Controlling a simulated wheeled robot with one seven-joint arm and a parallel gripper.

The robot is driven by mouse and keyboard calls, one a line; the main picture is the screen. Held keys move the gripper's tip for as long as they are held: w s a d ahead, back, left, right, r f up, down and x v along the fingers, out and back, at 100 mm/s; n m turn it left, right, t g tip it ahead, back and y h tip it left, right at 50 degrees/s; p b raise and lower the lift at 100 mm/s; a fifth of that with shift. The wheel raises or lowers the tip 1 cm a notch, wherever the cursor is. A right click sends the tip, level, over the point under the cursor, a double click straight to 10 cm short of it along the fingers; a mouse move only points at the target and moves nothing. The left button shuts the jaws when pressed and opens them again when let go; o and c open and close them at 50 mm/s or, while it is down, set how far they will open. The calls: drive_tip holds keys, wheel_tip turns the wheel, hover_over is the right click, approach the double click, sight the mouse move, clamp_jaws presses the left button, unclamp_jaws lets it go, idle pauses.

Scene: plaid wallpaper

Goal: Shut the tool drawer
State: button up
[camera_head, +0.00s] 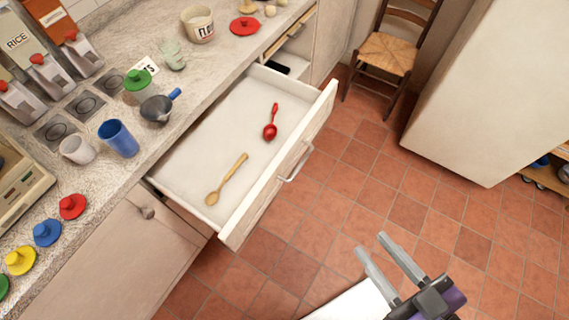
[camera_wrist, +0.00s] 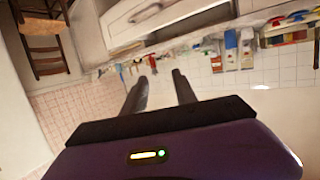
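The tool drawer (camera_head: 230,196) is pulled out from under the counter in the head view. A red spoon (camera_head: 270,124) and a wooden spoon (camera_head: 227,180) lie inside it. Its front carries a metal handle (camera_head: 296,163). My gripper (camera_head: 372,243) is at the lower right of the head view, over the floor and apart from the drawer front. Its two fingers are spread with nothing between them. In the wrist view the gripper (camera_wrist: 160,80) also shows open and empty, with a white drawer front and handle (camera_wrist: 146,12) beyond it at the top.
The counter (camera_head: 105,182) above the drawer holds cups, colored lids, a small pot and dispensers. A wooden chair (camera_head: 388,50) stands beyond the drawer, and a large white cabinet (camera_head: 490,90) stands at the right. The tiled floor (camera_head: 330,205) before the drawer is clear.

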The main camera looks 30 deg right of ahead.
drive_tip(key=shift+f, duration=0.15)
drive_tip(key=c, duration=0.4)
drive_tip(key=w, duration=0.1)
drive_tip(key=w+d+t+b, duration=0.1)
drive_tip(key=shift+w+d+f+h, duration=0.2)
drive_tip(key=shift+w+h, duration=0.1)
drive_tip(key=shift+h, duration=0.1)
clamp_jaws()
drive_tip(key=w+d+f+m+g+h+b, duration=0.1)
drive_tip(key=w+d+f+m+b, duration=0.25)
drive_tip(key=f, duration=0.55)
drive_tip(key=w+d+f+m+g+b, duration=0.1)
drive_tip(key=w+d+f+m+g, duration=0.2)
drive_tip(key=d+f, duration=0.45)
drive_tip(key=w+d+f+m+h+b, duration=0.15)
drive_tip(key=w+d+f+m, duration=0.3)
drive_tip(key=f, duration=0.45)
drive_tip(key=m+t+y+b, duration=0.15)
drive_tip(key=t+y, duration=0.25)
drive_tip(key=y, duration=0.8)
approach(288, 164)
drive_tip(key=shift+n, duration=0.25)
drive_tip(key=p+x, duration=0.2)
drive_tip(key=x, duration=0.5)
drive_tip(key=shift+d, duration=0.1)
